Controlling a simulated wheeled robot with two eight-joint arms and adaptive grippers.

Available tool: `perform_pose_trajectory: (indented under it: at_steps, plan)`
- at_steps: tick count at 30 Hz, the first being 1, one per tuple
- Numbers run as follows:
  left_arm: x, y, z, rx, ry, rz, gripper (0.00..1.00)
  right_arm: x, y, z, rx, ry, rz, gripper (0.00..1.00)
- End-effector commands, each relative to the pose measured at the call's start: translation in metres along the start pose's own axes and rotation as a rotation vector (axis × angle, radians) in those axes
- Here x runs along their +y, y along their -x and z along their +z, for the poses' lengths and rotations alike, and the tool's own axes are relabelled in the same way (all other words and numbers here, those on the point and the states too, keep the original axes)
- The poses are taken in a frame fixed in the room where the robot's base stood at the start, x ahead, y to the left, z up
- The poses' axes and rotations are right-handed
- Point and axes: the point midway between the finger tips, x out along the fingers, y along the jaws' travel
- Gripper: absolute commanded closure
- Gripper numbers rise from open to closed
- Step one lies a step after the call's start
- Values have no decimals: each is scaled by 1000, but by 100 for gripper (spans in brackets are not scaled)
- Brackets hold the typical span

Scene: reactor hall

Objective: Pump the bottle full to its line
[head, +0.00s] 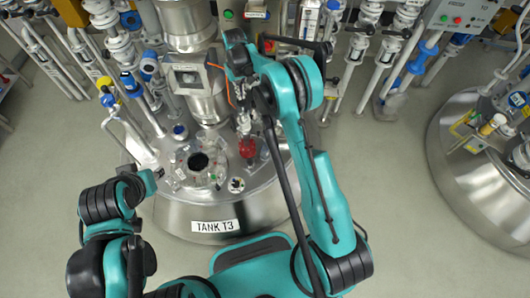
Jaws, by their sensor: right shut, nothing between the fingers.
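The steel tank labelled TANK T3 (215,226) stands in front of me, with a dark round opening (198,162) in its top. A red part (246,147) stands on the tank top, right of the opening. I cannot make out for certain which fitting is the pump, or the bottle and its line. My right arm reaches over the tank, and my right gripper (244,123) is shut and empty just above the red part; whether they touch is unclear. My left gripper (158,173) is at the tank's left edge, small and partly hidden, its jaws unclear.
Pipes and valves with blue and yellow caps crowd the left and back. A blue-footed pipe stand (388,108) is at the back right. Another steel tank (455,200) stands at the right. The grey floor (395,190) between the tanks is clear.

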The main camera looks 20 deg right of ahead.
Motion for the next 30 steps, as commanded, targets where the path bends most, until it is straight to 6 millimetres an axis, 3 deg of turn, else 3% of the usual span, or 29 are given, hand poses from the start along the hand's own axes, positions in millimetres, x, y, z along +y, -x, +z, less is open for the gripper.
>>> perform_pose_trajectory:
  at_steps: [11, 30]
  plan:
    - [0, -2, 1, 0, 0, 0, 66, 0, -2, 0, 0, 0, 0, 100]
    - [0, -16, 12, 0, 0, 0, 66, 0, -28, 0, 0, 0, 0, 100]
